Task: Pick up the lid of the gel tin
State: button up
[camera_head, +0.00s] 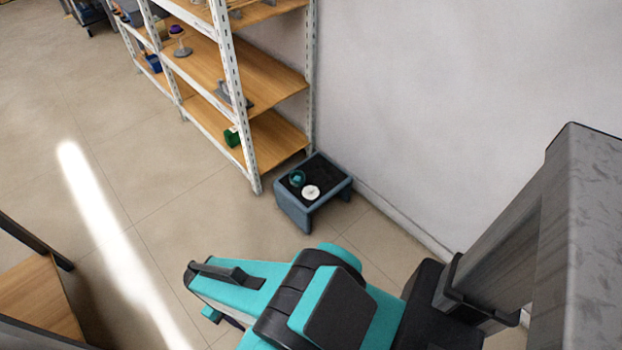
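A small blue-grey stool (293,212) stands on the floor by the wall, with a dark pad on its top. On it are a small round teal item (297,178) and a pale, flat round item (311,192) just right of and nearer than it. One may be the gel tin and the other its lid, but they are too small to tell apart for sure. My teal and black arm crosses the bottom of the view, nearer than the stool. My gripper's fingers cannot be made out.
A metal shelf rack (256,75) with wooden boards stands just behind and left of the stool, holding several items, including a green one (232,136). A wall (420,80) runs along the right. A wooden surface (38,300) is at lower left. The floor between is clear.

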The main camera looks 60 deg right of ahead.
aim_at(309, 192)
jog(key=u, duration=1.45)
jog(key=k, duration=0.1)
jog(key=z, duration=2.8)
jog(key=k, duration=0.95)
jog(key=u, duration=0.15)
jog(key=i, duration=0.7)
jog(key=z, duration=0.05)
